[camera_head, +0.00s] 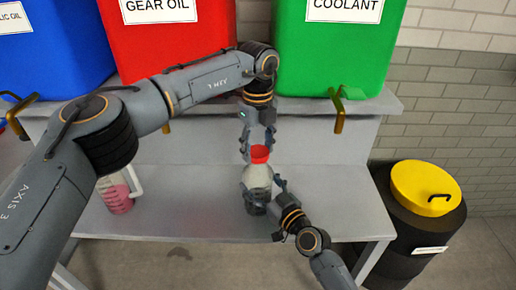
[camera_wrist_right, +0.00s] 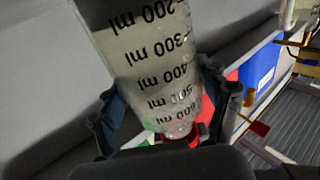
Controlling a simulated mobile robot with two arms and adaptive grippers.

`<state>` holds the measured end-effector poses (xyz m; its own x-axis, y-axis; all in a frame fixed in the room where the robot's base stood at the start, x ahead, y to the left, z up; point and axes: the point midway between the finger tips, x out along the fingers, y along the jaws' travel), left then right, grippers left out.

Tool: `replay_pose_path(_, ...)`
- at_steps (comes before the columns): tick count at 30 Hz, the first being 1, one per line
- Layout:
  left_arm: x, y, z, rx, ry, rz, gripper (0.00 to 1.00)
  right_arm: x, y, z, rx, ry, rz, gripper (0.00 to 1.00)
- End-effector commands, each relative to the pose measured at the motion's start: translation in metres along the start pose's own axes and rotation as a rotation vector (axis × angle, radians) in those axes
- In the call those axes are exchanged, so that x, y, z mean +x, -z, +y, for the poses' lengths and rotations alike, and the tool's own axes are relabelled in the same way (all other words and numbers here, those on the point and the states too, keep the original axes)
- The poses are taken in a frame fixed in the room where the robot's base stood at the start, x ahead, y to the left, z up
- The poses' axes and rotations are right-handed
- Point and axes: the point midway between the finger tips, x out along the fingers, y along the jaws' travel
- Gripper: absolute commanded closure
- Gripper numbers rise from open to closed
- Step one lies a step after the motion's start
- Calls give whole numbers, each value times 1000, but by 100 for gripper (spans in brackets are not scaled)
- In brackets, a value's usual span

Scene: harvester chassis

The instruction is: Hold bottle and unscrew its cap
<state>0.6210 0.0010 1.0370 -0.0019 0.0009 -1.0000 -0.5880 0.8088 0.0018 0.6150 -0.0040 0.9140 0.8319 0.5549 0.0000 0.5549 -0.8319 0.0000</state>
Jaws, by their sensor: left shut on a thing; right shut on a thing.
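A clear bottle (camera_head: 258,176) stands upright at the workbench, with dark volume marks readable in the right wrist view (camera_wrist_right: 150,60). Its red cap (camera_head: 259,154) is at the top; a red part also shows at the bottle's end in the right wrist view (camera_wrist_right: 196,137), partly hidden by the gripper. My left gripper (camera_head: 258,149) comes from above and is shut on the cap, one finger on each side. My right gripper (camera_head: 264,194) comes from the lower right and is shut around the bottle's body. Whether the cap is loose cannot be told.
A measuring jug (camera_head: 118,198) with pink liquid stands left on the grey workbench (camera_head: 190,215). Red (camera_head: 170,45), green (camera_head: 330,60) and blue (camera_head: 60,50) containers stand on the shelf above, with brass taps (camera_head: 339,115). A black drum with a yellow lid (camera_head: 420,185) stands right.

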Motion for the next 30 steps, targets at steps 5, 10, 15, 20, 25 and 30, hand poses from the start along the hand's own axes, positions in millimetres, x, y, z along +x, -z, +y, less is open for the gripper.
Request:
replay_pose_path(5, -23, 0, -1, -1, 3, -2, 86, 0, -1, 0, 0, 0, -2, 100)
replay_pose_path(10, -36, 0, 0, 0, 1, 0, 86, 0, -1, 0, 0, 0, -3, 100)
replay_pose_path(15, -35, 0, 0, 0, 1, 1, 86, 0, -1, 0, 0, 0, -3, 22)
replay_pose_path(20, -35, 0, 0, 0, 1, 0, 86, 0, -1, 0, 0, 0, -2, 0)
replay_pose_path(25, -35, 0, 0, 0, 1, 0, 86, 0, 0, 0, 0, 0, -1, 0)
replay_pose_path(30, -35, 0, 0, 0, 1, 0, 86, -2, 0, 0, 0, 0, -1, 0)
